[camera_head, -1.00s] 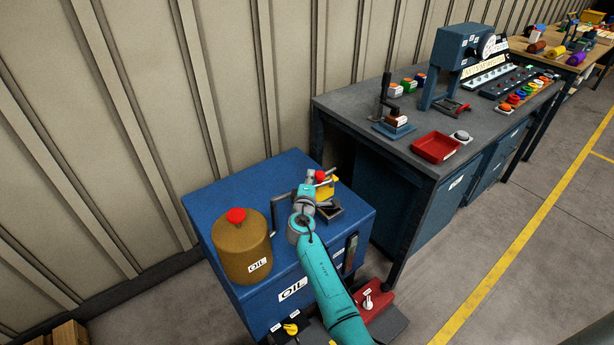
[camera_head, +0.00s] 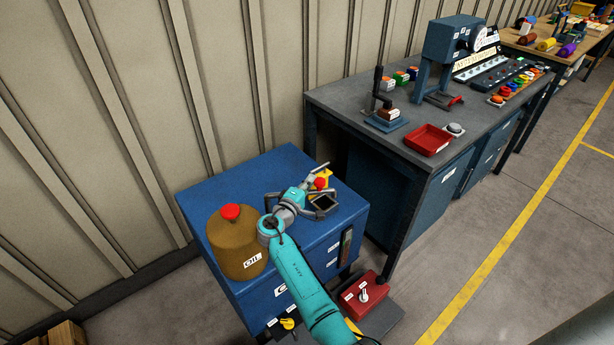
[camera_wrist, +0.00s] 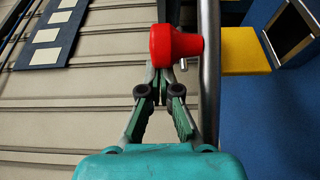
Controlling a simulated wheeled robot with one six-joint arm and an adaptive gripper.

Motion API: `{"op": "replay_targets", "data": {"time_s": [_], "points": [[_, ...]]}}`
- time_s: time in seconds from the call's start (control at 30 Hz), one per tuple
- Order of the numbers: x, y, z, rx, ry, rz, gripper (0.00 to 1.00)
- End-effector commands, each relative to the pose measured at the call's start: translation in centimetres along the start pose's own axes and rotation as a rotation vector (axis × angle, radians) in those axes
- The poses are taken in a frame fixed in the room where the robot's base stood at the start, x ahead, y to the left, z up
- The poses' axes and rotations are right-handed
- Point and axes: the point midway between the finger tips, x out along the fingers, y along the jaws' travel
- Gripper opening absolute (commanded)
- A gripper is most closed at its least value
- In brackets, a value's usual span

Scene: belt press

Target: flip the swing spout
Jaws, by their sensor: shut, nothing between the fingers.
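The swing spout is a grey metal tube (camera_wrist: 209,75) running upright through the wrist view, just right of my gripper (camera_wrist: 163,82). A red knob (camera_wrist: 175,45) sits in front of the fingertips, beside the tube. I cannot tell whether the fingers touch either. In the head view my gripper (camera_head: 308,183) is above the blue cabinet (camera_head: 222,187), close to the red knob (camera_head: 320,183). The tube's end (camera_head: 321,167) shows beyond it; the arm hides part of the tube. My gripper is shut and empty.
A brown oil drum (camera_head: 235,247) with a red cap stands left of my arm on the cabinet. A yellow block (camera_wrist: 245,50) and a dark square tray (camera_head: 325,203) are close by. A grey workbench (camera_head: 335,98) stands to the right; a red box (camera_head: 368,294) is below.

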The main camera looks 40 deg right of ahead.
Motion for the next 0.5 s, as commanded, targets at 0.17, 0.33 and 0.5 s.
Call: {"op": "replay_targets", "data": {"time_s": [0.17,0.33,0.5], "points": [[-1.8,-0.1,1.2,0.000,-0.008,0.000,0.00],[-3.4,-0.1,2.0,-0.001,-0.007,-0.001,0.00],[-5.2,0.0,2.3,0.000,-0.142,0.000,0.00]]}}
